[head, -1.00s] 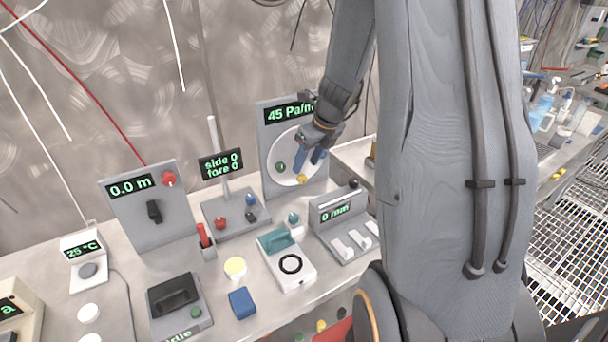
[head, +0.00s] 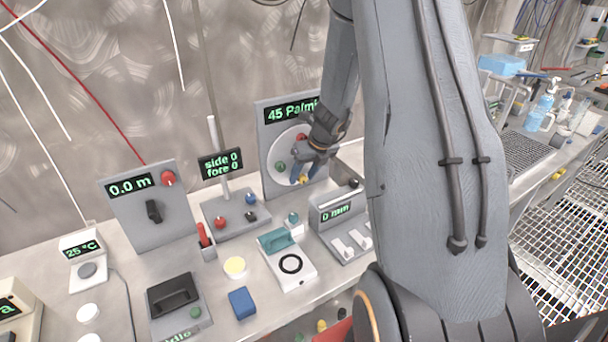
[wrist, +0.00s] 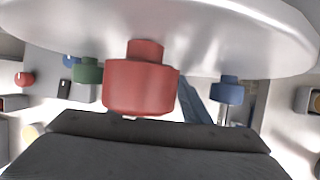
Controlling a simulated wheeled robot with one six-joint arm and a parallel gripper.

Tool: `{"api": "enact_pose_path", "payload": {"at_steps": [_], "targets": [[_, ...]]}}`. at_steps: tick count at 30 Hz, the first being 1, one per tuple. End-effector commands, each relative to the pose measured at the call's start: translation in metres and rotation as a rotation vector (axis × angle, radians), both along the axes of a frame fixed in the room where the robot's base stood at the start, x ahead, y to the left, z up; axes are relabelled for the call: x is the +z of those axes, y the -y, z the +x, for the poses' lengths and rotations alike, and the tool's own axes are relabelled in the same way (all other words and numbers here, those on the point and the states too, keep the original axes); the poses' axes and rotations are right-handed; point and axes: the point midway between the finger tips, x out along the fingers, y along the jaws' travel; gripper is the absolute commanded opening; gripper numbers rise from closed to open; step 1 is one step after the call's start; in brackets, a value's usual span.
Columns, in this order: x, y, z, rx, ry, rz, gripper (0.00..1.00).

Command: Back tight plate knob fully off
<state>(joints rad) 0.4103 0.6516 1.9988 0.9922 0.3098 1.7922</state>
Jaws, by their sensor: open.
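A round white plate (head: 283,153) stands upright on a grey panel whose display (head: 290,110) reads 45 Pa/min. Small coloured knobs sit on it: green (head: 280,167), yellow (head: 303,180) and red (head: 301,136). In the wrist view the red knob (wrist: 140,82) is large and central, under the plate's edge (wrist: 220,35), with the green knob (wrist: 88,72) to its left and a blue knob (wrist: 228,90) to its right. My gripper (head: 311,162) is open in front of the plate's right half.
A side/fore joystick unit (head: 232,212) stands to the left. A teal-handled white box (head: 285,262) and a blue block (head: 242,303) are nearer the front.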

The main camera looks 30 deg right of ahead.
Motion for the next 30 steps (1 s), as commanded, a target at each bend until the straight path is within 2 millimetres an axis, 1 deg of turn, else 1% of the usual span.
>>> {"api": "enact_pose_path", "payload": {"at_steps": [3,4,8,9,11,20,26,30], "targets": [[0.0002,-0.0001,0.0,0.001,0.0,0.0,0.43],[0.0004,-0.0001,0.0001,0.001,0.0,0.0,0.4],[0.0004,-0.0002,-0.0001,0.001,0.0,0.0,0.18],[0.0004,-0.0002,-0.0001,0.001,0.0,0.0,0.11],[0.0004,-0.0002,-0.0001,0.001,0.0,0.0,0.02],[0.0007,-0.0022,-0.0002,0.003,0.0,-0.036,0.02],[0.0015,-0.0054,-0.001,0.005,0.002,-0.14,0.02],[0.0018,-0.009,-0.0013,0.005,0.006,-0.252,0.02]]}}
